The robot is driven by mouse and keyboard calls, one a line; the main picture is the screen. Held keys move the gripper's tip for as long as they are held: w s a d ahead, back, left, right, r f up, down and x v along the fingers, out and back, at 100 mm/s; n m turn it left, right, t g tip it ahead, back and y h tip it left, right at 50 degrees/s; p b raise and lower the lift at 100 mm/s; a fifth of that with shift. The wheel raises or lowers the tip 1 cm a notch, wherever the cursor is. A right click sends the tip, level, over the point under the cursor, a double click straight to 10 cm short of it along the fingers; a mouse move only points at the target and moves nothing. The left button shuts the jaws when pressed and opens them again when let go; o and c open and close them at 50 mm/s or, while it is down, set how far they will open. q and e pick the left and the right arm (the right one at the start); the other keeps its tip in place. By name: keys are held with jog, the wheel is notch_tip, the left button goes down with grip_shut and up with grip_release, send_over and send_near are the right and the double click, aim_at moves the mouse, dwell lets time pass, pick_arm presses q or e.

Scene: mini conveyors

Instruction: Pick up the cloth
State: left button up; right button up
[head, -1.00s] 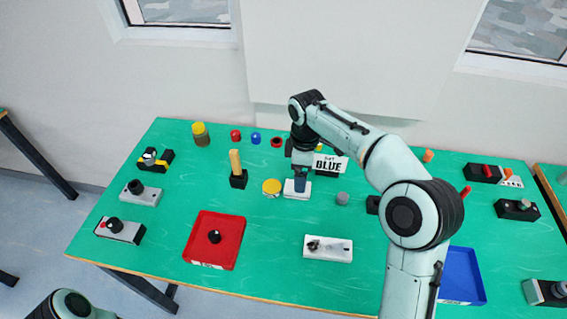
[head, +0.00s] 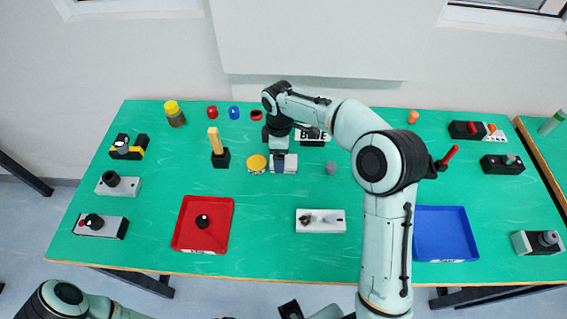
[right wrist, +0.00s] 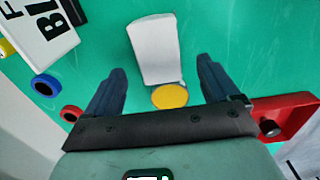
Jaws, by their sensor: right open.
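A pale, flat cloth-like piece (head: 291,163) lies on the green table near the middle, beside a yellow-topped tin. It also shows in the right wrist view as a whitish folded block (right wrist: 157,50). My right gripper (head: 279,163) is over it in the head view and hides part of it. In the right wrist view my right gripper (right wrist: 162,68) is open, with one dark finger on each side of the cloth. A gap of green shows between each finger and the cloth. My left arm shows at the bottom left; its gripper is not clearly visible.
The yellow-topped tin (head: 257,162) stands close left of the cloth. A BLUE sign (head: 313,136) is behind it and a grey cylinder (head: 331,168) to the right. A red tray (head: 223,240) and a blue tray (head: 446,248) lie near the front edge.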

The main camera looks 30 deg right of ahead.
notch_tip(320, 180, down, 4)
jog(key=shift+d, duration=0.1)
jog(key=c, duration=1.1)
pick_arm(q)
jog(key=shift+f, duration=0.2)
pick_arm(e)
jog(key=shift+o, duration=0.2)
jog(key=shift+r, duration=0.1)
pick_arm(q)
jog(key=w+r+p, duration=0.1)
jog(key=r+p, duration=0.1)
jog(key=w+r+p, duration=0.1)
jog(key=r, duration=0.1)
jog(key=shift+w+r, duration=0.1)
jog(key=shift+w, duration=0.2)
pick_arm(e)
notch_tip(320, 180, up, 20)
